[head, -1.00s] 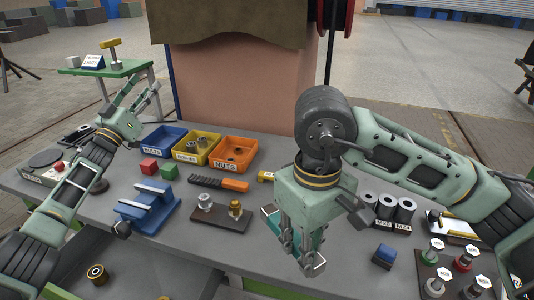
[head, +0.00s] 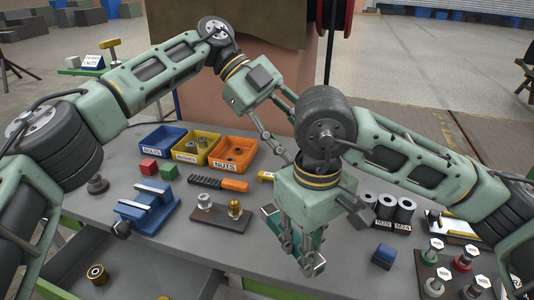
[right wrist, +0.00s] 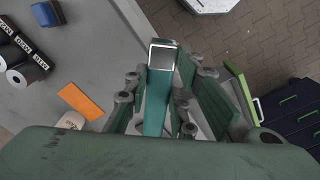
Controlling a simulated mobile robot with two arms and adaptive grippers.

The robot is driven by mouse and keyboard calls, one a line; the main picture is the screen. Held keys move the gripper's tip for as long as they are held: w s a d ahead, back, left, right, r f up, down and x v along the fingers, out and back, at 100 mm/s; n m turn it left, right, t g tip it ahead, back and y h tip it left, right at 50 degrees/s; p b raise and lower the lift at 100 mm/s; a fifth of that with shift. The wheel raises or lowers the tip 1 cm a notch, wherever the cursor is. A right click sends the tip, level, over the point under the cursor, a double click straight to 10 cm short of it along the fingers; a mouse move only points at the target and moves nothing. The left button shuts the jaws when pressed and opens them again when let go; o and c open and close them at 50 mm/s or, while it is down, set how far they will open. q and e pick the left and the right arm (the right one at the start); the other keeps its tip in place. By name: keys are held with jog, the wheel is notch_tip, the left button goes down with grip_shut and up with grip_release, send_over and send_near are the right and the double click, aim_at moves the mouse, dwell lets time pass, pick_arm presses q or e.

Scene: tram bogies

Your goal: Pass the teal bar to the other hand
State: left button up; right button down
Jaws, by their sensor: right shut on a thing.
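The teal bar (right wrist: 157,104) is held between the fingers of my right gripper (right wrist: 157,110), and its pale square end shows in the right wrist view. In the head view my right gripper (head: 305,262) points down above the front of the grey table, shut on the bar (head: 320,238), which the fingers partly hide. My left gripper (head: 285,128) reaches in from the left, behind and to the left of the right gripper. Its fingers are spread and seem empty; their tips are partly hidden by the right arm. It is apart from the bar.
Blue, yellow and orange bins (head: 233,152) stand at the back of the table. A blue fixture (head: 147,203), an orange-handled tool (head: 233,185) and a brown board (head: 220,217) with fittings lie left of the right gripper. Dark rolls (head: 387,207) and a blue block (head: 384,254) are to its right.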

aim_at(279, 215)
pick_arm(q)
jog(key=s+a+f+y, duration=0.3)
jog(key=a+y, duration=0.2)
jog(key=y, duration=0.1)
pick_arm(e)
jog(key=shift+a, duration=0.1)
pick_arm(q)
jog(key=shift+t, duration=0.3)
jog(key=x, duration=1.1)
jog(key=shift+a, duration=0.15)
jog(key=shift+w, duration=0.1)
grip_shut()
jog(key=shift+r, duration=0.1)
pick_arm(e)
jog(key=c, duration=1.7)
grip_release()
jog(key=o, duration=0.3)
